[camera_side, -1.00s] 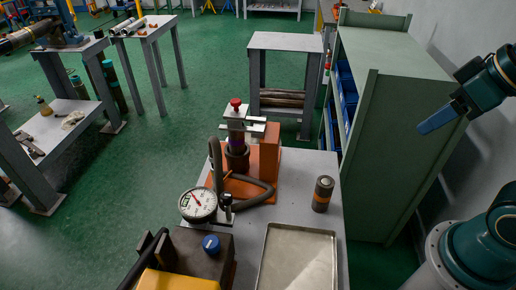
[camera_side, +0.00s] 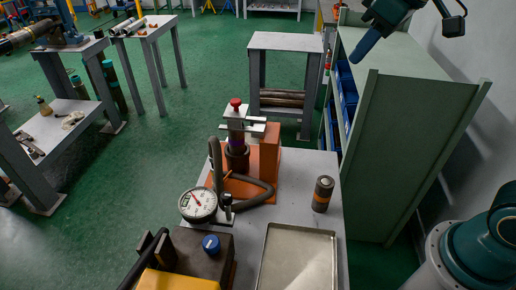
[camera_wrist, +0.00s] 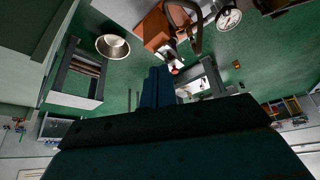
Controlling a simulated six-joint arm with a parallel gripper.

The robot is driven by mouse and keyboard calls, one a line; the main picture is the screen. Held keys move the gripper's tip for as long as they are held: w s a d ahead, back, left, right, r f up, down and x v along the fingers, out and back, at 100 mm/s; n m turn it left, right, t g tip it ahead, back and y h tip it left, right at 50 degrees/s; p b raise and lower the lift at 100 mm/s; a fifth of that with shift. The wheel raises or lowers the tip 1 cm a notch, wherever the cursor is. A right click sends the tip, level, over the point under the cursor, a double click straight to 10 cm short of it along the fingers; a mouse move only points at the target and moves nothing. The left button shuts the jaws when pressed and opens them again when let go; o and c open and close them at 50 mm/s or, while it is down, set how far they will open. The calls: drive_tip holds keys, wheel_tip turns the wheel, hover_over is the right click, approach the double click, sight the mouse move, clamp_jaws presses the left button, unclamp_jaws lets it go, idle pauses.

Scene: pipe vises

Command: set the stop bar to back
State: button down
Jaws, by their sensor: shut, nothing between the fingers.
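An orange pipe vise (camera_side: 270,152) stands on the grey bench, with a red knob (camera_side: 236,103) on top and a dark, purple-banded pipe piece (camera_side: 237,150) under its metal head. A short metal bar (camera_side: 257,129) with dark parts sticks out beside the head; I cannot tell for sure that it is the stop bar or how it is set. My gripper (camera_side: 358,55), with blue fingers, is shut and empty, high to the right of the vise and well apart from it. In the wrist view the blue fingers (camera_wrist: 157,86) are together, and the orange vise (camera_wrist: 155,29) shows beyond them.
A round gauge (camera_side: 198,205) and a dark hose (camera_side: 250,190) stand close at the vise's front. A dark box with a blue knob (camera_side: 211,243), an empty tray (camera_side: 298,229) and a dark cylinder (camera_side: 322,194) share the bench. A green cabinet (camera_side: 420,140) stands at right.

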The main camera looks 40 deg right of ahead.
drive_tip(key=w+a+f+n, duration=0.1)
drive_tip(key=w+a, duration=0.1)
drive_tip(key=w, duration=0.4)
drive_tip(key=w+a+n+g+y, duration=0.1)
drive_tip(key=w+a, duration=0.2)
drive_tip(key=w, duration=0.2)
drive_tip(key=w+a+f+n, duration=0.1)
drive_tip(key=w+a, duration=0.1)
drive_tip(key=w, duration=0.4)
drive_tip(key=w+a+f+n+g, duration=0.1)
drive_tip(key=w+a+f+n, duration=0.2)
drive_tip(key=w+a+f, duration=0.4)
drive_tip(key=w+f, duration=0.3)
drive_tip(key=w, duration=0.1)
drive_tip(key=shift+w+a, duration=0.25)
drive_tip(key=shift+w, duration=0.05)
drive_tip(key=shift+f, duration=0.2)
hover_over(222, 127)
drive_tip(key=shift+f, duration=4.6)
